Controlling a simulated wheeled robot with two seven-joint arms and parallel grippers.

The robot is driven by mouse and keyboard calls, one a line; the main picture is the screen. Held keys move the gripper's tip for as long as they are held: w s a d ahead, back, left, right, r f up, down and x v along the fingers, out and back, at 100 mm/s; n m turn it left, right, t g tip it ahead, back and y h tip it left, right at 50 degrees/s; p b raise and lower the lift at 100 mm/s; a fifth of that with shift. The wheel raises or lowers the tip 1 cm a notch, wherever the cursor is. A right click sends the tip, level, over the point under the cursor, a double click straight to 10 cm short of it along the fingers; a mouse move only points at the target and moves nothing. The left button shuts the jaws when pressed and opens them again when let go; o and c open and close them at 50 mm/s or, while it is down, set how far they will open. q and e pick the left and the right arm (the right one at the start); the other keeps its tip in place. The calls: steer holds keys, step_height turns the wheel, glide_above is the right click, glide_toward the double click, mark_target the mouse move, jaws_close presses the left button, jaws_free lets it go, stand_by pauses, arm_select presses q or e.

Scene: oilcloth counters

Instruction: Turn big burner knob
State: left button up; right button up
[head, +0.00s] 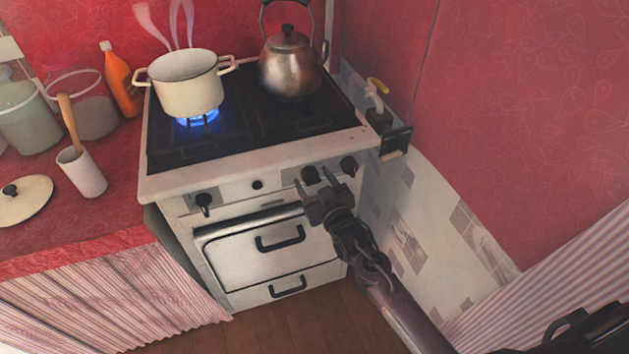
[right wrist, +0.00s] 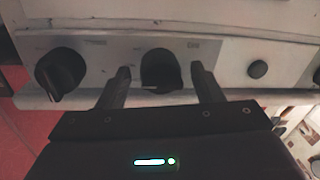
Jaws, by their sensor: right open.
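The white stove (head: 240,178) has dark knobs along its front panel. My right gripper (head: 312,184) is open in front of the middle-right knob (head: 311,174). In the right wrist view the open fingers (right wrist: 160,72) stand either side of that knob (right wrist: 160,68), with a gap at each side. A second knob (head: 348,165) is just to its right in the head view; it also shows at left in the right wrist view (right wrist: 60,72). A third knob (head: 203,200) is at the panel's left. The panel markings are too small to read. My left gripper is not in view.
A cream pot (head: 188,85) stands over a lit blue flame (head: 198,118). A metal kettle (head: 290,68) stands at the back right burner. A small button (head: 257,184) is on the panel. The oven door handle (head: 280,238) is below; a wall is close at right.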

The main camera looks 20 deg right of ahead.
steer(key=c, duration=0.9)
steer(key=shift+m, duration=0.3)
steer(key=m+p, duration=0.1)
steer(key=m, duration=0.2)
steer(key=m+t, duration=0.1)
steer(key=m, duration=0.4)
steer(key=shift+h+p, duration=0.3)
steer(key=shift+p, duration=0.05)
steer(key=shift+f+m, duration=0.1)
steer(key=shift+m, duration=0.4)
steer(key=o, duration=0.9)
steer(key=shift+d, duration=0.1)
